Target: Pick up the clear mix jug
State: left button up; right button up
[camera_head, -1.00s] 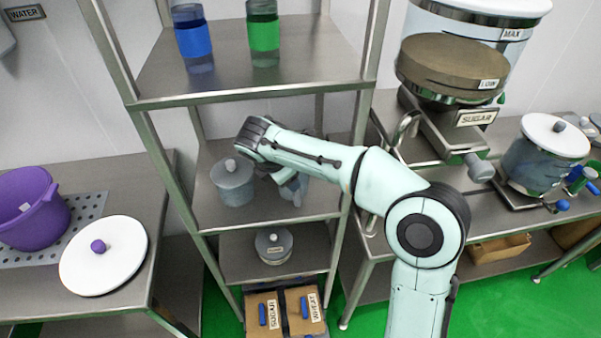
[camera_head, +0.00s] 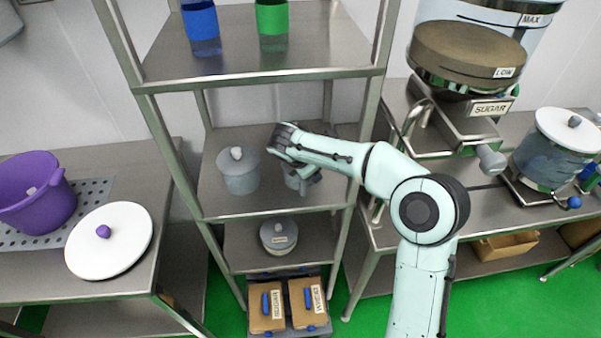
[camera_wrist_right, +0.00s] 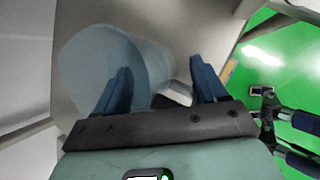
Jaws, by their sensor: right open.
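A clear, bluish jug (camera_wrist_right: 85,72) fills the left and middle of the right wrist view, close to the fingers. In the head view a small part of a clear container (camera_head: 294,182) shows on the middle shelf, mostly hidden by my right gripper (camera_head: 305,172). My right gripper also shows in the wrist view (camera_wrist_right: 160,66), its two blue fingers apart. The left finger overlaps the jug in the picture; I cannot tell whether it touches. My left gripper is not in view.
A lidded clear container (camera_head: 240,177) stands left of my right gripper on the same shelf (camera_head: 265,208). Metal rack posts (camera_head: 357,150) stand close on the sides. The upper shelf (camera_head: 300,50) holds a blue and a green container. Another lidded pot (camera_head: 278,237) sits below.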

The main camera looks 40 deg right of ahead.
jog(key=shift+w+d+f, duration=0.2)
jog(key=shift+d+f, duration=0.2)
jog(key=shift+f, duration=0.15)
grip_shut()
jog(key=shift+r, duration=0.1)
